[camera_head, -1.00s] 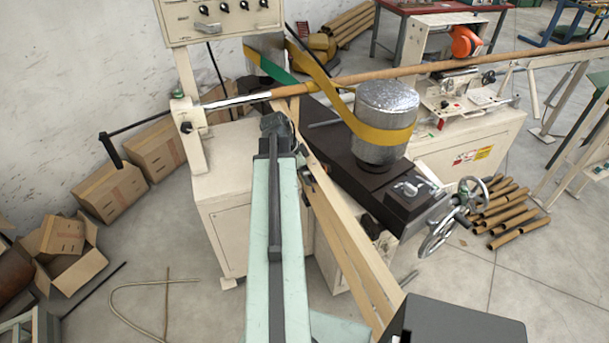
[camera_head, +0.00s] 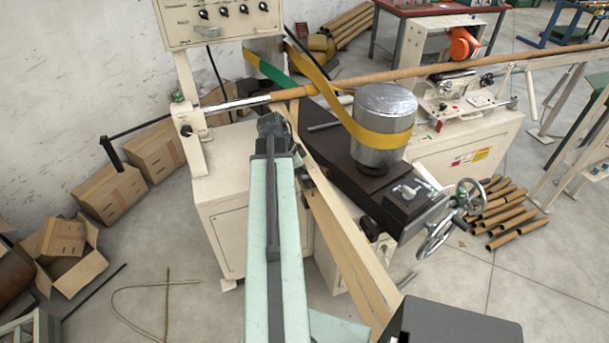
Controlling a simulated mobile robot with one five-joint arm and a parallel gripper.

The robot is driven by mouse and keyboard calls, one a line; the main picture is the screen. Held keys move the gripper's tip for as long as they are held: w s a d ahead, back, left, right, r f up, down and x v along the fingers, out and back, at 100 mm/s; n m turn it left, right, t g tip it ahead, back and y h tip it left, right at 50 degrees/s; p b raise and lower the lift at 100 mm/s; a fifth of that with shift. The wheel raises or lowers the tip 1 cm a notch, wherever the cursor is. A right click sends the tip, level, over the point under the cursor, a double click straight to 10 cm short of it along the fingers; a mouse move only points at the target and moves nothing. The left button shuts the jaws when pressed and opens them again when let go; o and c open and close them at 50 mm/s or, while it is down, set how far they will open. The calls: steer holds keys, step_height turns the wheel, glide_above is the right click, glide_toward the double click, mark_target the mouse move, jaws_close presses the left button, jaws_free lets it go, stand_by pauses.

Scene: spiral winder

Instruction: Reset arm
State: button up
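My pale green arm reaches forward from the bottom middle of the view toward the spiral winder (camera_head: 222,220). My gripper (camera_head: 271,124) is at the far end of the arm, just below the brown tube on the winder's mandrel (camera_head: 235,103). It is small and dark here, and I cannot see whether its fingers are apart or whether it touches anything. The silver drum (camera_head: 385,108) with a yellow belt (camera_head: 375,136) around it stands right of my gripper on a dark swivel arm (camera_head: 335,158).
A handwheel (camera_head: 440,235) sticks out at the right of the winder. Cardboard boxes (camera_head: 112,192) stand at the left wall. Brown tubes (camera_head: 500,210) lie on the floor at the right. A bent rod (camera_head: 125,298) lies on the open floor at the lower left.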

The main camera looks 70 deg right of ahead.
steer(key=p+v, duration=0.4)
steer(key=v, duration=0.1)
steer(key=shift+r, duration=0.4)
steer(key=shift+w+a+r+p, duration=0.2)
steer(key=shift+r+p, duration=0.1)
steer(key=shift+p, duration=0.15)
steer(key=shift+f, duration=0.15)
